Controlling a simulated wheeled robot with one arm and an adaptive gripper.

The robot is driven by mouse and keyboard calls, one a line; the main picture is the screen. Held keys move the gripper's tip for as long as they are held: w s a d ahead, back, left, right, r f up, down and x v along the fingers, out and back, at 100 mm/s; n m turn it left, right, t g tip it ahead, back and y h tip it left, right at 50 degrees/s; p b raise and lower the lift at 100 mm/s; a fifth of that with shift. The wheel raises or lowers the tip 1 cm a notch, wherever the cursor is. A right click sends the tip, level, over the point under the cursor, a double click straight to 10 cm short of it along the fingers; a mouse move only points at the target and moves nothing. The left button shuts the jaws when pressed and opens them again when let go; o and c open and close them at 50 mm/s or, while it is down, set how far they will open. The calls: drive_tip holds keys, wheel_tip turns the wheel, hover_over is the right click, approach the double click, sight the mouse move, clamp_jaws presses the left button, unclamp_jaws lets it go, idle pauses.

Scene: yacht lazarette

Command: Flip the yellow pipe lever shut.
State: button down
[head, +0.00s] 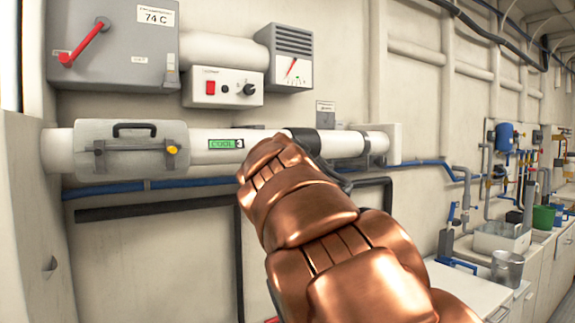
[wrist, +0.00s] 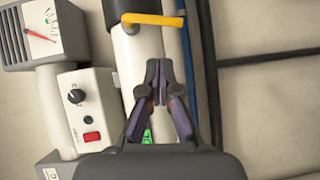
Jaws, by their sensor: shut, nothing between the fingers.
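The yellow pipe lever (wrist: 155,19) shows at the top of the wrist view. Its bar lies across the white pipe (wrist: 142,55), which also shows in the head view (head: 355,146). In the head view my copper arm hides the lever and most of the gripper.
A clamp-on cover (head: 130,160) with a handle sits on the pipe's left part. A blue pipe (head: 125,187) runs below. A counter (head: 470,285) stands at right.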

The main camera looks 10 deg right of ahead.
drive_tip(key=v, duration=0.8)
drive_tip(key=shift+s+r+b, duration=0.25)
drive_tip(key=shift+s+b, duration=0.1)
drive_tip(key=s+d+f+m+g+p, duration=0.3)
drive_tip(key=s+d+f+m+g, duration=0.25)
drive_tip(key=f, duration=0.55)
drive_tip(key=s+d+f+m+g+p, duration=0.35)
drive_tip(key=s+d+f, duration=0.4)
drive_tip(key=f, duration=0.25)
drive_tip(key=s+a+f+m+g+y+p, duration=0.1)
drive_tip(key=s+f+g, duration=0.3)
drive_tip(key=s+f, duration=0.4)
drive_tip(key=s+a+f+m+g+y+p, duration=0.2)
drive_tip(key=s+f, duration=0.6)
drive_tip(key=s, duration=1.2)
drive_tip(key=a+m+g+p, duration=0.2)
drive_tip(key=g, duration=0.1)
drive_tip(key=shift+g+y, duration=0.3)
